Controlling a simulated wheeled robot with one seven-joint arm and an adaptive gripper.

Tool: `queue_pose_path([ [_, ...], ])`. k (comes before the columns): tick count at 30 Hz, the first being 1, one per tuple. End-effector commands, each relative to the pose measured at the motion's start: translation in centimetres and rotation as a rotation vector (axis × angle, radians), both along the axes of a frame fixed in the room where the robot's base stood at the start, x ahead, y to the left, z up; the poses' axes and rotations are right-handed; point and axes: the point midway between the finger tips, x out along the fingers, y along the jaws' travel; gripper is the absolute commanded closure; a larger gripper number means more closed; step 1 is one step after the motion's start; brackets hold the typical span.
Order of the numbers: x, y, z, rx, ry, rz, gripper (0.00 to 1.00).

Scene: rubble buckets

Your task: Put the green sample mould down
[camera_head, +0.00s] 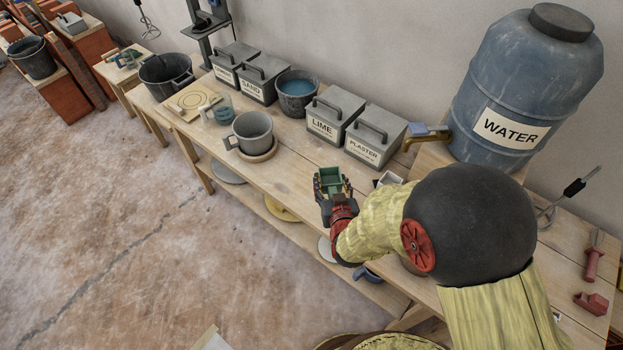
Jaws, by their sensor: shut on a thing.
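The green sample mould (331,180) is a small open box near the front edge of the wooden bench (290,147). My gripper (332,188) is shut on it, with dark fingers at its sides. The mould looks roughly level with its open top up. I cannot tell whether it touches the bench top or hangs just above it. My arm hides part of the bench to the right.
Boxes marked LIME (333,115) and PLASTER (375,136) stand behind the gripper. A grey mug (253,133) stands to the left. A blue WATER barrel (525,85) rises at the right. Bare bench lies between mug and gripper.

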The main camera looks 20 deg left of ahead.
Motion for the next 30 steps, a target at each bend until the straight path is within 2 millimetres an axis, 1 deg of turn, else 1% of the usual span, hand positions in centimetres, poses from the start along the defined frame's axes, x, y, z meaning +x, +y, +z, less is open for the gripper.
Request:
queue_pose_path([
  [1, 1.0, 0.6, -0.9, -0.001, 0.001, -0.001, 0.77],
  [8, 5.4, 3.3, -3.2, 0.001, 0.0, -0.001, 0.77],
  [9, 6.0, 3.7, -3.9, 0.0, 0.002, -0.001, 0.77],
  [12, 7.2, 4.4, -5.9, -0.002, 0.003, -0.001, 0.77],
  [15, 8.3, 5.1, -7.2, -0.001, 0.001, -0.001, 0.77],
  [18, 9.0, 5.5, -8.0, 0.0, 0.0, -0.001, 0.77],
  [25, 9.8, 6.0, -9.0, 0.0, 0.0, -0.001, 0.77],
  [30, 9.8, 5.9, -11.6, -0.001, 0.002, -0.001, 0.77],
])
